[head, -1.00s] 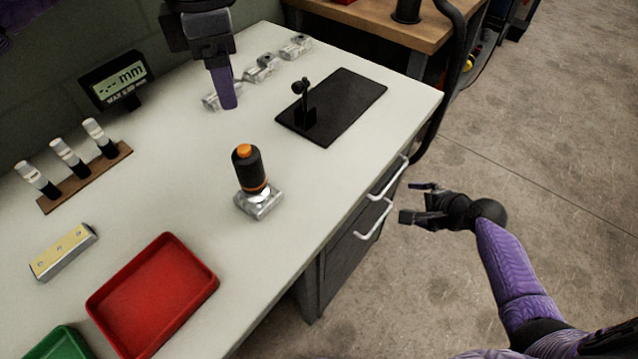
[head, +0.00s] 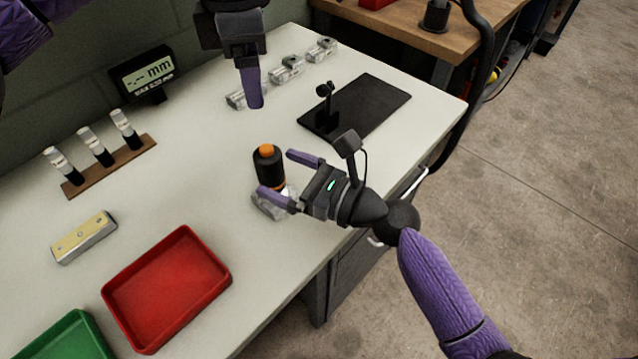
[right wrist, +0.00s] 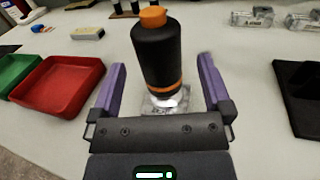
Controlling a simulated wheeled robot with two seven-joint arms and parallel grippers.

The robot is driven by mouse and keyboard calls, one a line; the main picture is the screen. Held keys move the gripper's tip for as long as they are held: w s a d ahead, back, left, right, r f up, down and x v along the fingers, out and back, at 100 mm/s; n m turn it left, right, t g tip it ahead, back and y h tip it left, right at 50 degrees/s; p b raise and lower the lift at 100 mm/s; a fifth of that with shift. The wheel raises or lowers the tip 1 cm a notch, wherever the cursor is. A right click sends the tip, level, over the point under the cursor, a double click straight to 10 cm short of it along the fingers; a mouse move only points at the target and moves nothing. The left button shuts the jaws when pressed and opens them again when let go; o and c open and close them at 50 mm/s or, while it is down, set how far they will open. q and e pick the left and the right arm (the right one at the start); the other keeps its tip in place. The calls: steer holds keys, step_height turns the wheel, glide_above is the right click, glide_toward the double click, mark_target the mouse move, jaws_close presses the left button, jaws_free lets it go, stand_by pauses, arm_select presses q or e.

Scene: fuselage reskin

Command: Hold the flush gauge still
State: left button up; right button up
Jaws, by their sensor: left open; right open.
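The flush gauge (head: 268,165) is a black cylinder with an orange top and an orange ring, standing upright on a clear metallic block (head: 268,206) on the bench. My right gripper (head: 281,174) is open, with its purple fingers to either side of the gauge's near side. In the right wrist view the gauge (right wrist: 157,55) stands between and beyond the fingers (right wrist: 161,80), with gaps on both sides. My left gripper (head: 254,105) is above the far part of the bench, pointing down, and only part of its purple fingers shows.
A digital mm display (head: 143,74) stands at the back, with a wooden rack of several vials (head: 108,166) before it. A red tray (head: 167,289), a green tray (head: 66,343) and a brass-topped block (head: 84,237) lie left. A black mat (head: 378,105) with a small stand is right.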

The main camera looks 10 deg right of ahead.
mark_target(282, 174)
steer(key=shift+x, duration=1.55)
jaws_close()
arm_select(q)
jaws_close()
stand_by(0.6)
